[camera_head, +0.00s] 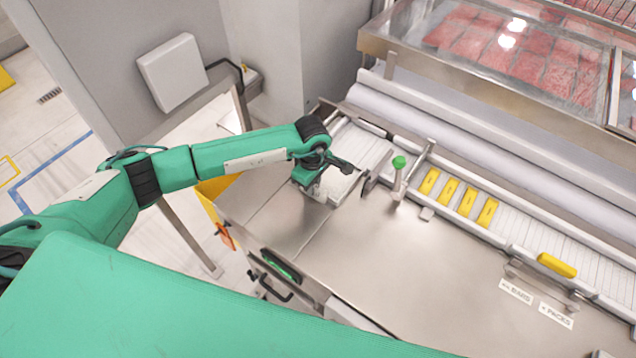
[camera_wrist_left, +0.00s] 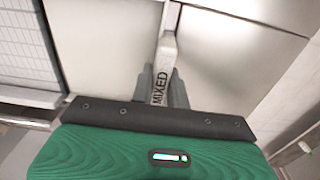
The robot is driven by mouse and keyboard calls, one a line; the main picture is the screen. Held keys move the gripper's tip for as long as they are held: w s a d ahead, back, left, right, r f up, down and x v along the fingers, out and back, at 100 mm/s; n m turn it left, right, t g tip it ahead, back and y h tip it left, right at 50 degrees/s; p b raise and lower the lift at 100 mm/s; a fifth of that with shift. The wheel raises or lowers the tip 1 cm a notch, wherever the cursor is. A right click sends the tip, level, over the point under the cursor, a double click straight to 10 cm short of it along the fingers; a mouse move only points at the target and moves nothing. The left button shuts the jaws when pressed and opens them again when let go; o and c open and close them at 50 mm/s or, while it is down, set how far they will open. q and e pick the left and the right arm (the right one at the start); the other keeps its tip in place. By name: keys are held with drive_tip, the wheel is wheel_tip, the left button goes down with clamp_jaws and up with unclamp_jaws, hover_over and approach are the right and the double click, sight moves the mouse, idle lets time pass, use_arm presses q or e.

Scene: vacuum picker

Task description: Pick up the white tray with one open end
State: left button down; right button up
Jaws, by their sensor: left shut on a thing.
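The white tray (camera_head: 343,190) is at the left end of the steel worktop, beside the roller conveyor, partly hidden under my left gripper (camera_head: 338,172). My left gripper is shut on a narrow white wall of the tray. In the left wrist view this wall (camera_wrist_left: 168,45), marked "MIXED", runs between the grey fingers (camera_wrist_left: 160,88). I cannot tell from these views whether the tray touches the worktop. The tray's open end is not clear to see. My right gripper is not in view.
The conveyor (camera_head: 530,225) carries several yellow packs (camera_head: 467,202). A glass-covered case of red packs (camera_head: 520,55) is behind. The steel worktop (camera_head: 400,260) is bare in front.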

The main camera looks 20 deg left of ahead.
use_arm(q)
drive_tip(key=shift+r, duration=0.1)
wheel_tip(320, 180, up, 20)
drive_tip(key=b, duration=0.6)
